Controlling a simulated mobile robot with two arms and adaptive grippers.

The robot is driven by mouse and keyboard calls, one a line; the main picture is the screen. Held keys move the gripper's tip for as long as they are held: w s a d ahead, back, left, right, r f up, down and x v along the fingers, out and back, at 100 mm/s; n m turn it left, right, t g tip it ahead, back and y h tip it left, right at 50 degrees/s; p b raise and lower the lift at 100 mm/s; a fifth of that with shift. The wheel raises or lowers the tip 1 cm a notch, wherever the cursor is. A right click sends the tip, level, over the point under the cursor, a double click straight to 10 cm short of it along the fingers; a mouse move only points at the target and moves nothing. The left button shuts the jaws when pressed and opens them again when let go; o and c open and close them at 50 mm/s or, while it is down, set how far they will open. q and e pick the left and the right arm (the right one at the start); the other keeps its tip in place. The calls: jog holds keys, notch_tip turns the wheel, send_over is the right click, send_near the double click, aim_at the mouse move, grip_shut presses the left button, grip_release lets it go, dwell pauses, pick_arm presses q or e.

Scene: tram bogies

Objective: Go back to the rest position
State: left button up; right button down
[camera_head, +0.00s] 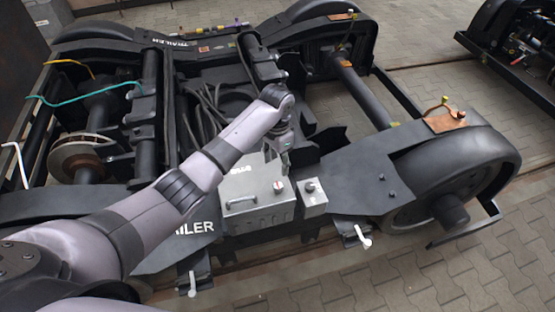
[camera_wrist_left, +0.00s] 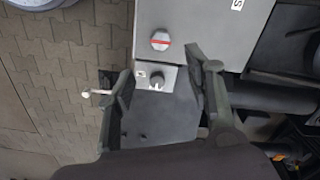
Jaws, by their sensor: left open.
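My left arm reaches in from the left over the black bogie frame (camera_head: 350,180). My left gripper (camera_head: 283,150) hangs above the grey control box (camera_head: 255,200), partly hidden by its own wrist. In the left wrist view, the two fingers of the gripper (camera_wrist_left: 165,75) are spread apart with nothing held between them. Between and beyond them show a small grey box with a knob (camera_wrist_left: 157,82) and a larger grey box with a red-marked round knob (camera_wrist_left: 160,41). In the head view the small box (camera_head: 312,195) sits right of the control box. My right gripper is not in view.
A brake disc (camera_head: 80,155) and green and yellow cables are on the left. A wheel (camera_head: 440,185) is at the right. White-handled levers (camera_head: 362,236) stick out at the front. Another bogie (camera_head: 510,45) stands at the upper right. Paved floor (camera_head: 440,270) is clear at lower right.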

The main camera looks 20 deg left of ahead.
pick_arm(q)
jog(key=shift+r, duration=0.3)
